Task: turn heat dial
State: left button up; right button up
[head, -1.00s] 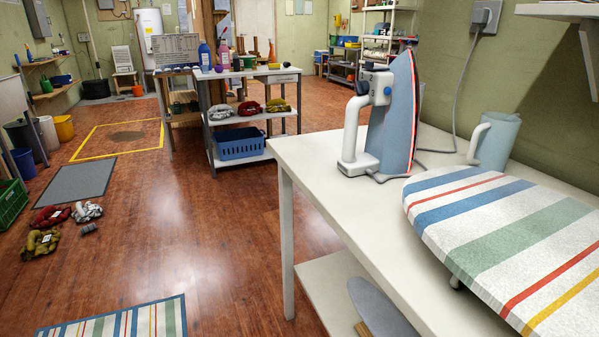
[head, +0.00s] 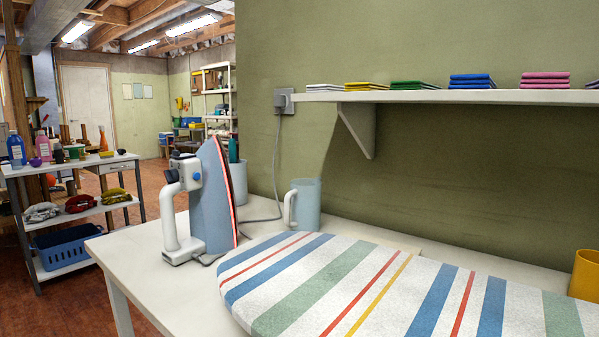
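A blue-grey iron (head: 211,200) with a white handle stands upright on its heel at the left part of the white table (head: 142,268). Its soleplate faces right, toward the ironing board. A round blue dial (head: 197,177) shows on the iron near the top of the handle, beside a dark knob (head: 183,157). The dial's markings are too small to read. Neither of my grippers shows in the head view.
A striped ironing board (head: 400,290) covers the table's right part. A pale blue jug (head: 305,205) and a grey-blue cup (head: 237,180) stand behind the iron. A cord runs to a wall outlet (head: 284,101). A shelf (head: 430,97) holds folded cloths. A yellow cup (head: 585,275) stands far right.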

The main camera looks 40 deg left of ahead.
aim_at(171, 175)
jog(key=k+j+z, duration=0.1)
jog(key=j+z, duration=0.4)
jog(key=k+j+z, duration=0.2)
jog(key=z, duration=0.25)
jog(key=k+j+z, duration=0.25)
jog(key=z, duration=0.25)
jog(key=k+j+z, duration=0.25)
jog(key=z, duration=0.25)
jog(key=k+j+z, duration=0.1)
jog(key=k+z, duration=0.2)
jog(key=z, duration=0.15)
